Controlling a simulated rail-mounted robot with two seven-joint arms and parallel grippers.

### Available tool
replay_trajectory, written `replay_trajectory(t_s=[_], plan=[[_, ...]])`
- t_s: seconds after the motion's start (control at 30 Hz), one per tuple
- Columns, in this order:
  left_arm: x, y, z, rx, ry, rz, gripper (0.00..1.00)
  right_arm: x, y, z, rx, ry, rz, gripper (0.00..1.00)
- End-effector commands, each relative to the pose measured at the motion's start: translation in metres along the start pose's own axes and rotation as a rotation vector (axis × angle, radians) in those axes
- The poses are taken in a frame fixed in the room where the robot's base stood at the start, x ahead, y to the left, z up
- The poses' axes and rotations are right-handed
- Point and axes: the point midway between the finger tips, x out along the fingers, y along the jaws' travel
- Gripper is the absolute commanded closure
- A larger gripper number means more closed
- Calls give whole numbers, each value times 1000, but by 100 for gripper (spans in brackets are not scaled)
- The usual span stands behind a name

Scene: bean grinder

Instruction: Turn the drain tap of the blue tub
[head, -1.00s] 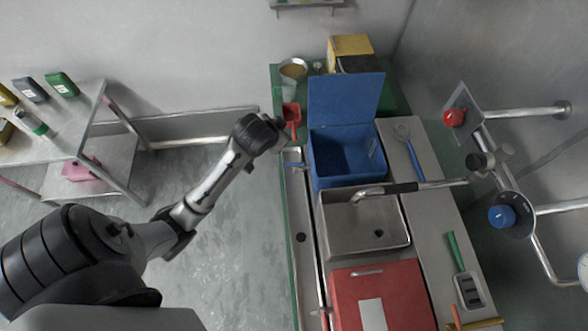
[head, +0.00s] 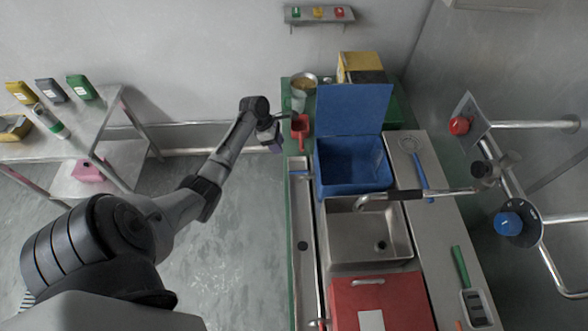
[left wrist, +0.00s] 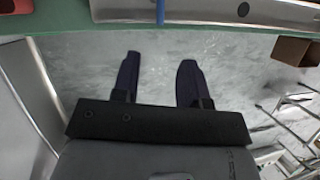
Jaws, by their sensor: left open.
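The blue tub (head: 352,188) stands on the counter with its lid (head: 352,108) raised at the back. A small blue bar (head: 302,173) sticks out at its left side over the narrow steel channel; it looks like the tap lever, but the tap body is too small to make out. In the left wrist view a blue strip (left wrist: 160,12) shows at the top edge over the channel. My left gripper (head: 273,140) is left of the counter edge, apart from the tub. In the left wrist view its dark fingers (left wrist: 160,62) are open and empty above the floor.
A red scoop (head: 300,128) lies close to the right of my left gripper. A steel sink (head: 350,240) with a faucet (head: 410,193) and a red box (head: 375,300) stand in front of the tub. The floor left of the counter is clear.

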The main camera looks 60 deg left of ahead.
Motion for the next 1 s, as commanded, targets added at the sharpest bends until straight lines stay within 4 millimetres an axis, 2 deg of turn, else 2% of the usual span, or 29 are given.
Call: replay_trajectory(t_s=[0.2,0.37,0.8,1.0], plan=[[2,0,0,-142,2,-1,60,0,0,0,0,1,0,57],[17,0,0,-159,2,-3,60,1,0,0,-1,0,1,57],[98,0,-1,-156,2,-2,60,10,3,4,-11,-1,9,57],[123,0,-1,-156,2,0,60,15,2,5,-9,-1,8,57]])
